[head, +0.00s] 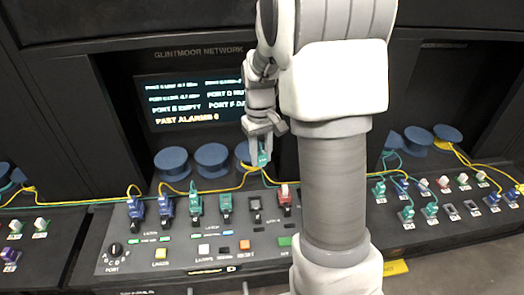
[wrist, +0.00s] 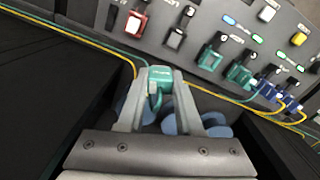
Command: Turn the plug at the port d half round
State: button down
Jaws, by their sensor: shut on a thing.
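My gripper (head: 259,150) is shut on a green plug (head: 263,159), held in the air above the back of the panel, apart from the row of ports. In the wrist view the same plug sits between the fingertips (wrist: 158,82), with a thin cable beside it. The row holds two blue fittings, two green ones, a dark one and a red one. The right-hand green fitting (head: 225,203), fourth from the left, also shows in the wrist view (wrist: 210,59); whether a plug sits in it is unclear. Port letters beside the fittings are too small to read.
The dark fitting (head: 255,204) and the red fitting (head: 285,195) lie to its right. Blue round spools (head: 212,160) stand behind the row, with yellow and green cables across. A screen (head: 196,101) is at the back. A knob (head: 115,250) and buttons line the front.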

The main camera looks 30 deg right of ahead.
jog(key=n+p, duration=0.1)
jog(key=n, duration=0.5)
jog(key=shift+a+n, duration=0.15)
jog(key=shift+n, duration=0.25)
jog(key=n, duration=0.3)
jog(key=shift+a, duration=0.1)
jog(key=n, duration=0.4)
jog(key=shift+a+p, duration=0.2)
jog(key=shift+p, duration=0.2)
jog(key=a+f+b, duration=0.3)
jog(key=a+b, duration=0.1)
jog(key=a, duration=0.6)
jog(key=shift+w+f+b, duration=0.2)
jog(key=shift+f+b, duration=0.65)
jog(key=shift+f, duration=0.65)
jog(key=shift+w+f+b, duration=0.15)
jog(key=shift+f+b, duration=0.7)
jog(key=shift+f, duration=0.65)
jog(key=shift+f, duration=0.55)
